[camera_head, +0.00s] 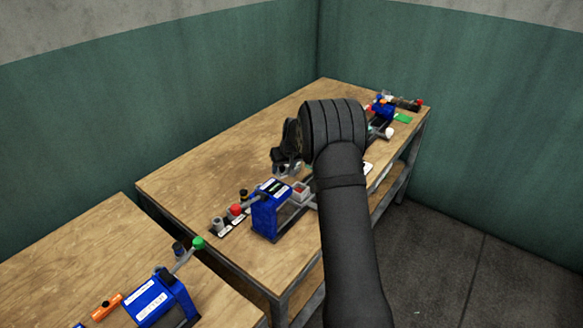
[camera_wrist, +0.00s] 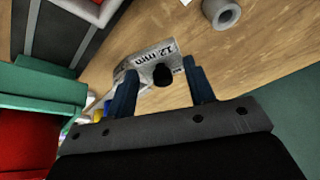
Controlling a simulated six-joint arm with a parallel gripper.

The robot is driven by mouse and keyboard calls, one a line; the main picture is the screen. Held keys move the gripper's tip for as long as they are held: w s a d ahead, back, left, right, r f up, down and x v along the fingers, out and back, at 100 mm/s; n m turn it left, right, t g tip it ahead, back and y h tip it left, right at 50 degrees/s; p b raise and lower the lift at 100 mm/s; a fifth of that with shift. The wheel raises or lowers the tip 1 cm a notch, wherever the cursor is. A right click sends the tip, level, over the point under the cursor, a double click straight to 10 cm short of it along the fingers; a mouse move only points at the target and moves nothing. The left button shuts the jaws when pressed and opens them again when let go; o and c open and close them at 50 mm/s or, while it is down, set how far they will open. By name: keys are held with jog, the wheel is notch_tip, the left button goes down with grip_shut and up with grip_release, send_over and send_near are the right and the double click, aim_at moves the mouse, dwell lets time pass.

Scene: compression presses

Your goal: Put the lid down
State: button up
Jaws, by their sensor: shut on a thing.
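My gripper (camera_wrist: 162,72) is shut on the lid (camera_wrist: 148,57), a pale metal piece marked "12 mm" with a black knob (camera_wrist: 161,76) between the two dark fingers. The lid looks tilted in the wrist view, with wooden table top behind it. In the head view my gripper (camera_head: 285,166) is over the far table (camera_head: 225,140), just behind and above the blue press (camera_head: 270,205). My arm hides part of the table there. I cannot tell how high the lid is above the wood.
A grey ring (camera_wrist: 223,12) lies on the table in the wrist view. Red (camera_wrist: 28,140) and green (camera_wrist: 45,85) parts fill its left side. Small knobbed pieces (camera_head: 236,210) stand left of the press. A second press (camera_head: 160,300) stands on the near table.

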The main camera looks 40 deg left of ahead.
aim_at(285, 174)
jog(key=shift+f, duration=2.85)
jog(key=shift+f, duration=0.15)
jog(key=o, duration=1.2)
jog(key=shift+d+r, duration=0.15)
jog(key=shift+r, duration=0.4)
jog(key=v, duration=1.1)
jog(key=shift+s+d, duration=0.1)
